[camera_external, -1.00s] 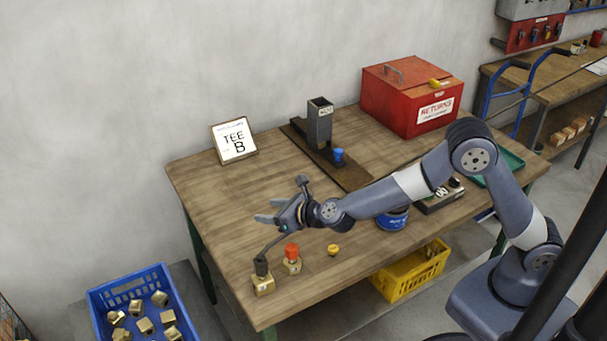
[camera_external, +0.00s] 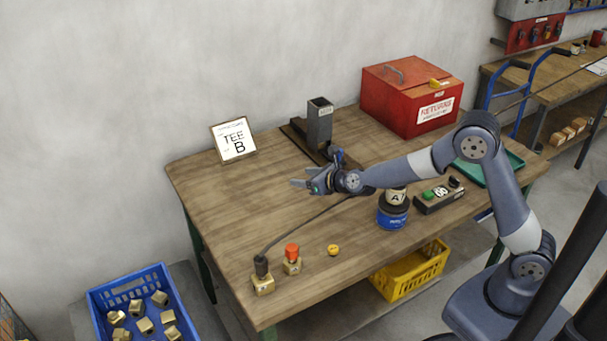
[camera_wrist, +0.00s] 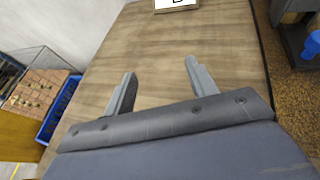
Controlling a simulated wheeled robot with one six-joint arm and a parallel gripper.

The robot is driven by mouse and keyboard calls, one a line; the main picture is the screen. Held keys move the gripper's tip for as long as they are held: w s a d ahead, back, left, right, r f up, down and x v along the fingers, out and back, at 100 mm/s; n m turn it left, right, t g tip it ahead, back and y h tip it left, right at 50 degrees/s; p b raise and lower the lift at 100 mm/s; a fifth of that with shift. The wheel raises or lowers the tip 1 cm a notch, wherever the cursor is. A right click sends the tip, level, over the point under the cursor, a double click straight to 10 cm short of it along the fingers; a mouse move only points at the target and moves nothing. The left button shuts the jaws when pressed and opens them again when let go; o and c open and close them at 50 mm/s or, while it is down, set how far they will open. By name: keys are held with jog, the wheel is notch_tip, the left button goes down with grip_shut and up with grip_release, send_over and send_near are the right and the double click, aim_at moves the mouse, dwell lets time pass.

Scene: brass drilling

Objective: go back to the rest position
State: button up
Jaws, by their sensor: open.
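My gripper (camera_external: 305,184) is held above the middle of the wooden table (camera_external: 215,205), its fingers pointing left. In the wrist view the two fingers (camera_wrist: 158,88) are spread apart with only bare table between them. Nothing is held. The arm reaches in from the right, bent at a raised elbow. It hides part of the dark stand behind it.
Brass pieces stand at the front left: one with a black cable (camera_external: 263,284), one with a red cap (camera_external: 292,264), and a small yellow part (camera_external: 333,250). A blue tin (camera_external: 392,218), a control box (camera_external: 438,197) and a red returns box (camera_external: 405,105) stand to the right.

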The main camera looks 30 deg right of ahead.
jog(key=shift+w+d+f+b, duration=0.1)
jog(key=shift+w+d+f, duration=0.15)
jog(key=shift+d+f, duration=0.6)
jog(key=shift+w+d+f+b, duration=0.1)
jog(key=shift+w+d+f, duration=0.2)
jog(key=shift+d+f, duration=0.55)
jog(key=shift+w+d+f+b, duration=0.1)
jog(key=shift+w+d+f, duration=0.15)
jog(key=shift+d+f, duration=0.55)
jog(key=shift+a, duration=0.1)
